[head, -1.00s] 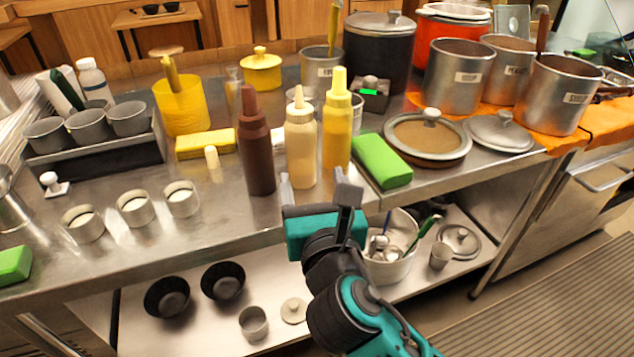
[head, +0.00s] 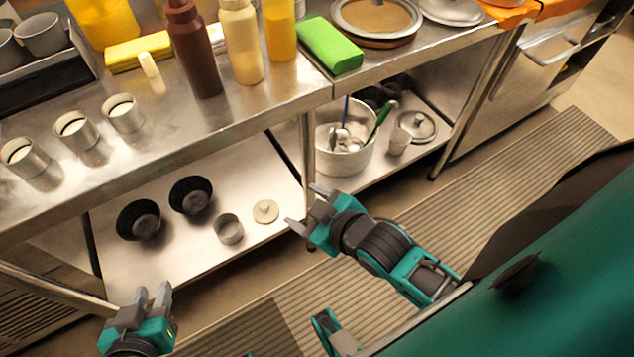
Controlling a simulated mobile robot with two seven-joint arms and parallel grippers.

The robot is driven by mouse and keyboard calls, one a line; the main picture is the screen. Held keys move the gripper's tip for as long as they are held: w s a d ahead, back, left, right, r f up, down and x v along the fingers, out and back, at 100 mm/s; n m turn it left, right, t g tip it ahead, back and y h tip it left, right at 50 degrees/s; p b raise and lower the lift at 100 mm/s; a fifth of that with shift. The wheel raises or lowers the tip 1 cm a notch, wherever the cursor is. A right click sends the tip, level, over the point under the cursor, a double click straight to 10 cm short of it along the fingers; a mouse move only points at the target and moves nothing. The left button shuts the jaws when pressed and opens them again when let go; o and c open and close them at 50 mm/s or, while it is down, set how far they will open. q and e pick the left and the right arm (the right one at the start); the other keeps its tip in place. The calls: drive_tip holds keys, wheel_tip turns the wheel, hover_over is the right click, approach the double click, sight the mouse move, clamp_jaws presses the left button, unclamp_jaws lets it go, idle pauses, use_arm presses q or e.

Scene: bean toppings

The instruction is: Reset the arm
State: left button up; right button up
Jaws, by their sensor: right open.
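My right gripper (head: 306,209) is in the middle of the head view, in front of the lower shelf. Its jaws are apart and nothing is between them. Its arm is bent back toward my body at the right. My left gripper (head: 152,290) is at the bottom left, near the front rail of the lower shelf. Its two fingers show a small gap with nothing in it. Most of the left arm is out of view.
The steel counter (head: 180,120) carries several bottles, small steel cups and a green block (head: 330,45). The lower shelf (head: 180,245) holds two black bowls, a small cup, a lid and a utensil pot (head: 345,160). The striped floor mat (head: 480,190) is clear.

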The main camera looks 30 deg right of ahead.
drive_tip(key=m, duration=0.1)
drive_tip(key=s+f+m, duration=0.1)
drive_tip(key=d+m, duration=0.1)
drive_tip(key=shift+s+f+m, duration=0.3)
drive_tip(key=shift+m, duration=0.1)
use_arm(q)
drive_tip(key=a+r+p, duration=0.1)
drive_tip(key=p, duration=0.2)
drive_tip(key=s+a+r+p, duration=0.1)
drive_tip(key=r+p, duration=0.1)
drive_tip(key=shift+s+a+y+p, duration=0.1)
drive_tip(key=shift+a+y+p, duration=0.05)
drive_tip(key=shift+y+p, duration=0.25)
use_arm(e)
drive_tip(key=r, duration=0.1)
drive_tip(key=d+r, duration=0.1)
drive_tip(key=s+r, duration=0.1)
drive_tip(key=shift+d+r+h, duration=0.2)
drive_tip(key=shift+d+h, duration=0.1)
drive_tip(key=shift+d, duration=0.05)
use_arm(q)
drive_tip(key=shift+d+r, duration=0.1)
drive_tip(key=shift+d, duration=0.15)
drive_tip(key=shift+w+r, duration=0.15)
drive_tip(key=shift+w, duration=0.1)
